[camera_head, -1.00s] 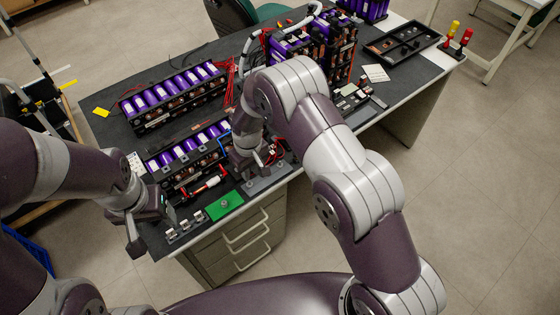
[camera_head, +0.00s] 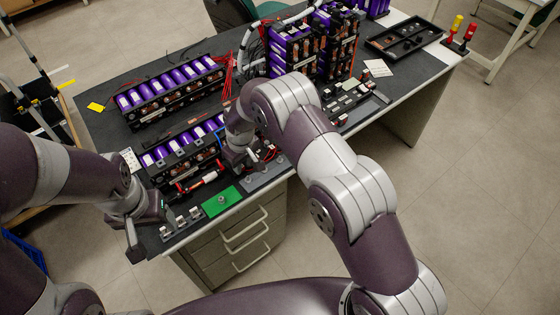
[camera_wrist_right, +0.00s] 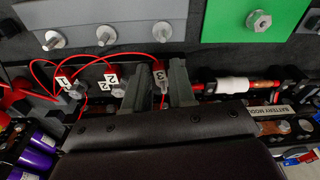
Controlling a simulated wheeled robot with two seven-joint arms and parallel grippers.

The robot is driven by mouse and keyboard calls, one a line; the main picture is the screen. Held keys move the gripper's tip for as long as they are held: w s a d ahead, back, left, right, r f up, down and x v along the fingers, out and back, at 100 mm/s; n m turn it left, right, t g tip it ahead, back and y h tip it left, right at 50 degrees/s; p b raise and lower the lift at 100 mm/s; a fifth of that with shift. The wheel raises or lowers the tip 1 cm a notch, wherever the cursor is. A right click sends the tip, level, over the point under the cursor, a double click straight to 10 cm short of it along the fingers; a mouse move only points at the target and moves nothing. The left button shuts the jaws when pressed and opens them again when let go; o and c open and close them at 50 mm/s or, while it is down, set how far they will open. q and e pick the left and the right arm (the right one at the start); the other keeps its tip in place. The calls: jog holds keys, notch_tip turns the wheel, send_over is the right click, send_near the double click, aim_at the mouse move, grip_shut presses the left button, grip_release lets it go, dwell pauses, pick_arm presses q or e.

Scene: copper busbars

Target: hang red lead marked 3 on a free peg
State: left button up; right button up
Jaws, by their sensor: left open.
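The fingers look apart, with a gap beside the tag; I see no clear grip. In the head view my right gripper (camera_head: 240,166) is low over the front of the near battery module. A grey plate (camera_wrist_right: 80,14) carries three metal pegs (camera_wrist_right: 105,35), and those in the wrist view look bare. The plate also shows in the head view (camera_head: 268,174). My left gripper (camera_head: 150,228) is open and empty at the bench's left front.
Other red leads with tags 1 (camera_wrist_right: 62,80) and 2 (camera_wrist_right: 112,78) lie beside the fingers. A green board (camera_wrist_right: 250,22) with a bolt adjoins the plate. A red and white tool (camera_wrist_right: 235,85) lies close by. Purple cell modules (camera_head: 170,88) fill the bench behind.

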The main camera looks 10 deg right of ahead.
jog(key=shift+c, duration=0.3)
grip_shut()
jog(key=shift+r+p, duration=1.35)
jog(key=shift+r, duration=0.7)
jog(key=shift+r, duration=0.2)
